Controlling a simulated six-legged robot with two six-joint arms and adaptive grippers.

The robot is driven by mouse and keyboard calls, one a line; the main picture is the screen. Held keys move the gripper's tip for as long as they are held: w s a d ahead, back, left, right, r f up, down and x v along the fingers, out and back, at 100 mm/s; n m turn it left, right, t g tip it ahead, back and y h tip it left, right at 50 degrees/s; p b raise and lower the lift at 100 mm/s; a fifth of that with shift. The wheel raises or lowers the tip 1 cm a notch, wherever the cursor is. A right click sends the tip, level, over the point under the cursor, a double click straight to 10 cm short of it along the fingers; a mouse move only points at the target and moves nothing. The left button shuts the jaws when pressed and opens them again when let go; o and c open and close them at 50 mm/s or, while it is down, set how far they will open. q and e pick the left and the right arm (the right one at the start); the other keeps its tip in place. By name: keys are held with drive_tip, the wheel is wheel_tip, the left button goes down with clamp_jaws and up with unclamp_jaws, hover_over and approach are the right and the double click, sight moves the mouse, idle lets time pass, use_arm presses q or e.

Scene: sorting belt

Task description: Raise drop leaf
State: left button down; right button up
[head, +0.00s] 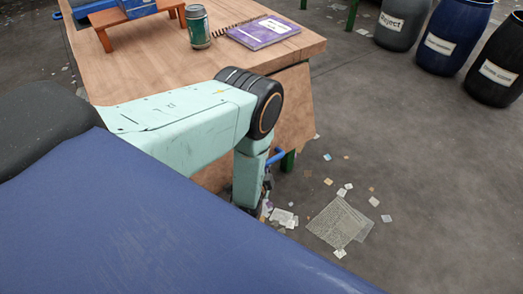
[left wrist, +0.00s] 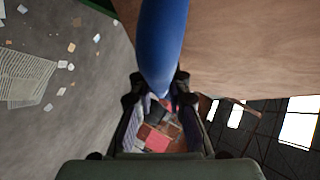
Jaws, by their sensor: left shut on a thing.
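The table's drop leaf (head: 294,112) hangs steeply down from the near right edge of the wooden table in the head view, partly hidden by my left arm. A blue handle (head: 277,155) sticks out from it. In the left wrist view the leaf (left wrist: 255,45) fills the upper right, and the blue handle (left wrist: 164,40) runs down between the fingers. My left gripper (left wrist: 157,95) is shut on this handle. In the head view the gripper is low beside the leaf, mostly hidden behind my arm. My right gripper is in neither view.
The wooden table (head: 150,70) carries a green can (head: 198,27), a purple notebook (head: 262,32) and a small orange stand (head: 125,22) with a blue item on it. Barrels (head: 454,35) stand at the back right. Paper scraps (head: 340,222) litter the otherwise open floor.

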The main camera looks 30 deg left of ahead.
use_arm(q)
drive_tip(key=s+d+r+n+g+h+p, duration=0.35)
drive_tip(key=d+r+p, duration=0.45)
drive_tip(key=r+p, duration=0.4)
wheel_tip(320, 180, up, 15)
drive_tip(key=d+n+g+h+p, duration=0.1)
drive_tip(key=h+p, duration=0.2)
drive_tip(key=p, duration=1)
drive_tip(key=shift+s+d+n+h, duration=0.15)
drive_tip(key=shift+d+n+h, duration=0.2)
drive_tip(key=shift+r, duration=0.2)
drive_tip(key=c, duration=1.7)
unclamp_jaws()
drive_tip(key=o, duration=0.4)
drive_tip(key=shift+s+r, duration=0.1)
drive_tip(key=shift+f, duration=0.2)
